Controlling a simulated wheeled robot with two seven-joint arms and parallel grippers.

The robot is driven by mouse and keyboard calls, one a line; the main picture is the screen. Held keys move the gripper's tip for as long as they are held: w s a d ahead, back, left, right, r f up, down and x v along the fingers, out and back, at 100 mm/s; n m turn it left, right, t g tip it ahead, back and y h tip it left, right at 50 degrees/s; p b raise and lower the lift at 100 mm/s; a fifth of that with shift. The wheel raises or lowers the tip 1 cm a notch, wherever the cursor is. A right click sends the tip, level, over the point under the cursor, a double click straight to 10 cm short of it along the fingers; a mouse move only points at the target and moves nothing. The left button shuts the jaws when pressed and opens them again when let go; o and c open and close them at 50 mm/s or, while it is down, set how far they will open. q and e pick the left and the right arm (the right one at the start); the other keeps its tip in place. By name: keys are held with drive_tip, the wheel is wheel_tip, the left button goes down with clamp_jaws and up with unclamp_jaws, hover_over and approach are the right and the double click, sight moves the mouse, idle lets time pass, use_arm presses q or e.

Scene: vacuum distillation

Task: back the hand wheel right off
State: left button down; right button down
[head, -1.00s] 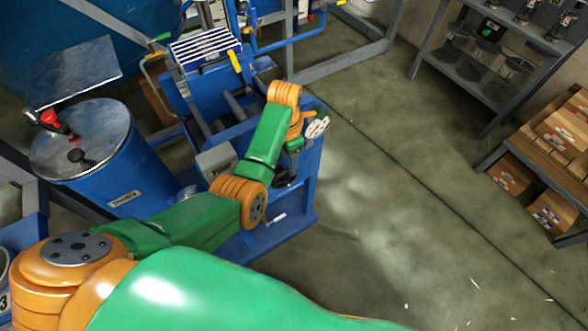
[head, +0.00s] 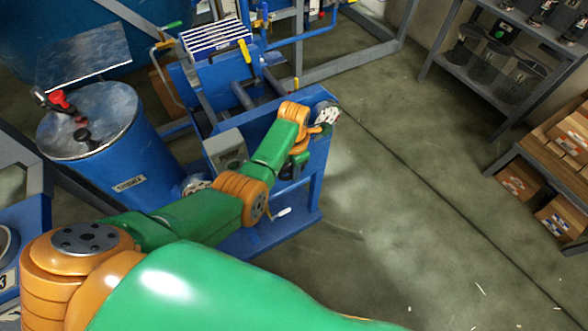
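My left arm reaches in from the left over the blue pump stand (head: 262,238). Its wrist hangs over the right side of the stand. My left gripper (head: 291,168) is a small dark shape below the wrist, mostly hidden by my own arm, so its fingers cannot be made out. I cannot pick out a hand wheel with certainty; it may be behind the wrist. My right gripper is not in view.
A blue drum (head: 125,160) with a metal lid and red and black fittings stands left of the stand. A grey box (head: 225,150) sits on the stand. Shelves with cartons (head: 560,215) are at the right. The floor between is clear.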

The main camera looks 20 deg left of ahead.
use_arm(q)
drive_tip(key=shift+d+r+t+h+p, duration=0.1)
drive_tip(key=shift+r+t+h+p, duration=0.35)
drive_tip(key=shift+p, duration=1.2)
drive_tip(key=shift+r+t+h+p, duration=0.1)
drive_tip(key=shift+t+h+p, duration=0.5)
drive_tip(key=shift+p, duration=1)
drive_tip(key=shift+f+t+p, duration=0.15)
drive_tip(key=shift+t+p, duration=0.15)
drive_tip(key=shift+t, duration=0.15)
drive_tip(key=shift+w+f+h, duration=0.15)
drive_tip(key=shift+f+h, duration=0.1)
drive_tip(key=shift+h, duration=0.1)
drive_tip(key=c, duration=0.8)
unclamp_jaws()
drive_tip(key=shift+d, duration=0.1)
drive_tip(key=shift+c, duration=0.2)
drive_tip(key=shift+r, duration=0.1)
